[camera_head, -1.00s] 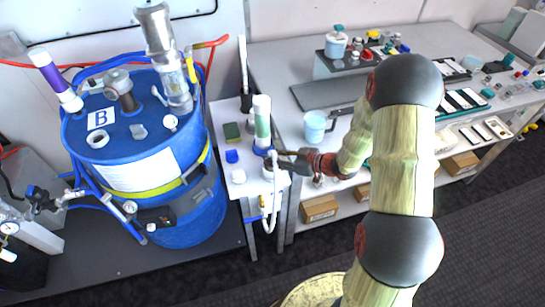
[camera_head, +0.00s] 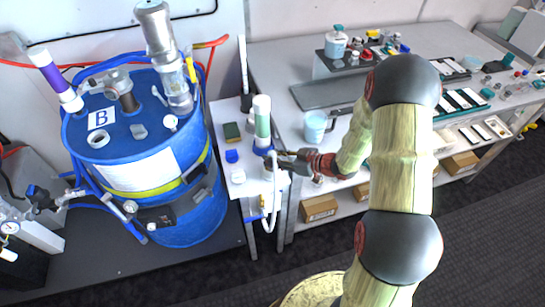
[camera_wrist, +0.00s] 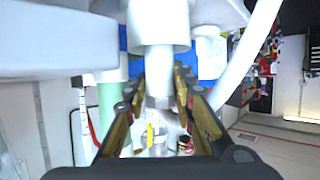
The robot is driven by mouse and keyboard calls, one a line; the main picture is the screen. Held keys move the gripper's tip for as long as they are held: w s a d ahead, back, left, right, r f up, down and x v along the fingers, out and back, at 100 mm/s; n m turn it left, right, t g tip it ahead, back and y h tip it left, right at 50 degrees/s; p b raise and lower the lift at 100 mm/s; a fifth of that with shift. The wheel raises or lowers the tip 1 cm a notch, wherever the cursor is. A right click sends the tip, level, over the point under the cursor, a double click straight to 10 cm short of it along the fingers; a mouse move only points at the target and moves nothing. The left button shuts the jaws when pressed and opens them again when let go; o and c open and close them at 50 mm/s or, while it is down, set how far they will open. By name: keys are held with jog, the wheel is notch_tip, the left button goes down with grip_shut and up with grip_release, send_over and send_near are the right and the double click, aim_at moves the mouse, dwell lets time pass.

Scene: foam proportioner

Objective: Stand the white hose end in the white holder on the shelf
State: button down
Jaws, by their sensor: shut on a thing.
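My gripper (camera_head: 281,163) is at the front right corner of the small white shelf (camera_head: 238,186). In the wrist view its fingers (camera_wrist: 162,98) are closed around the white hose end (camera_wrist: 158,62), which has a grey metal ring. A wider white cylinder, seemingly the white holder (camera_wrist: 158,22), meets the narrow white part; I cannot tell whether the hose end is inside it or only lined up. The white hose (camera_head: 271,216) hangs in a loop below the shelf's front edge and also shows in the wrist view (camera_wrist: 246,52). The fingers partly hide the contact in the head view.
A white and green tube (camera_head: 262,122) stands close behind my gripper. A blue drum (camera_head: 190,217) with fittings stands to the left. A long workbench (camera_head: 285,65) on the right carries a light-blue mug (camera_head: 315,126), trays and bottles. A blue cap and a green block lie on the shelf.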

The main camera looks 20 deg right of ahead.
jog(key=shift+f, duration=0.45)
jog(key=c, duration=1.7)
grip_release()
jog(key=shift+c, duration=0.2)
jog(key=shift+s, duration=0.1)
jog(key=p+v, duration=0.6)
jog(key=v, duration=0.5)
